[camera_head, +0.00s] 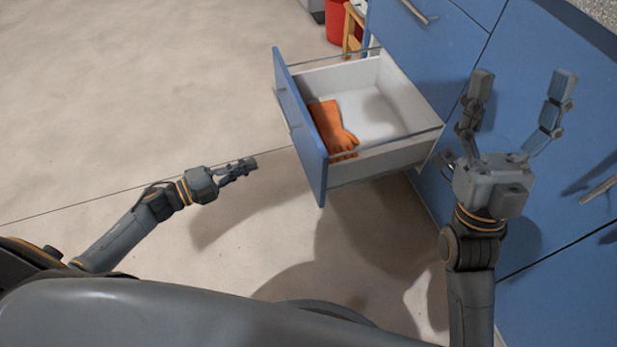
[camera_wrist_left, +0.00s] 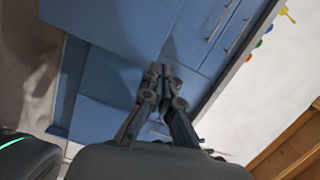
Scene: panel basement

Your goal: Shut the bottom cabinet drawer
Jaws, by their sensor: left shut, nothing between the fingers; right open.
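The bottom drawer (camera_head: 380,167) stands pulled out from the blue cabinet (camera_head: 430,45) in the head view. Its blue front panel (camera_head: 300,125) faces left and carries a handle on its outer side. An orange glove (camera_head: 333,128) lies inside the drawer near the front. My left gripper (camera_head: 252,163) is shut and empty, to the left of the drawer front and apart from it. In the left wrist view my left gripper (camera_wrist_left: 160,70) shows its fingers together, with blue panels beyond. My right gripper (camera_head: 522,88) is open and empty, in front of the cabinet, right of the drawer.
A red bucket (camera_head: 337,22) and a wooden piece (camera_head: 353,30) stand behind the drawer by the cabinet. Another cabinet handle (camera_head: 600,188) shows at the right. The floor (camera_head: 130,90) left of the drawer is clear.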

